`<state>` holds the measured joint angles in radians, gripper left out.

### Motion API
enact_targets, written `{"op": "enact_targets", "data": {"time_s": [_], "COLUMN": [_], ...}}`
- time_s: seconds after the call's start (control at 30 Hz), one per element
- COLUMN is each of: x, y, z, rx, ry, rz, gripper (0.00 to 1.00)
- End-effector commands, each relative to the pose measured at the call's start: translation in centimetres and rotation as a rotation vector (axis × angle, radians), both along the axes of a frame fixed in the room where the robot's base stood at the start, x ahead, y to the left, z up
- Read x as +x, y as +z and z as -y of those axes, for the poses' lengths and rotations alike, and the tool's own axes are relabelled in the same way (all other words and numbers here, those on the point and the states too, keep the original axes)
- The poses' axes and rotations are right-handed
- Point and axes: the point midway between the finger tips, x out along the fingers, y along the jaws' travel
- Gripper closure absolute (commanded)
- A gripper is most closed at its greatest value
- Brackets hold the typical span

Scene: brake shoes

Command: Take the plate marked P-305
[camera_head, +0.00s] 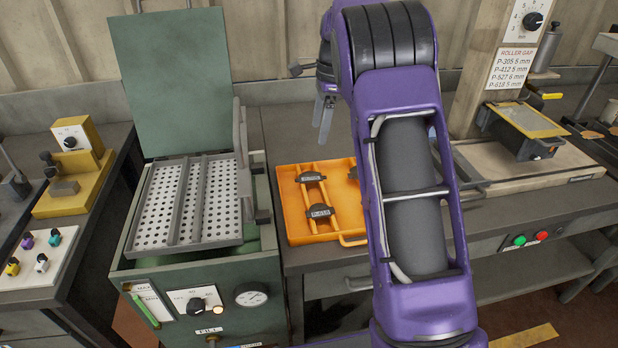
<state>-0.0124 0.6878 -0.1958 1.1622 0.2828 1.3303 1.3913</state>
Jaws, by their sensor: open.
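Two dark plates with pale labels lie in the orange tray (296,227): a rear plate (309,178) and a front plate (319,211). Their label text is too small to read, so I cannot tell which is P-305. My purple arm hides the tray's right part. My gripper (324,122) is open and points down, apart from the plates, above and behind the tray. Nothing shows between its grey fingers.
A green machine with a raised lid (174,80) and perforated basket (153,213) stands left of the tray. A roller device (525,125) stands at right, below a ROLLER GAP sign (511,67) listing P-numbers. Grey bench (289,138) behind the tray is clear.

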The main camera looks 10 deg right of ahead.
Motion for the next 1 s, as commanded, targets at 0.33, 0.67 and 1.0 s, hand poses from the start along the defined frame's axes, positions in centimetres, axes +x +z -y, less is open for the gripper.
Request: {"op": "enact_targets", "data": {"time_s": [0.33,0.67,1.0], "x": [0.0,0.1,0.2], "y": [-7.0,-9.2,-13.3], "z": [-1.0,-1.4,-2.0], "rx": [-0.001,-0.001,-0.002], "ry": [0.002,0.003,0.003], "rz": [0.000,0.000,0.002], "gripper": [0.10,0.10,0.10]}}
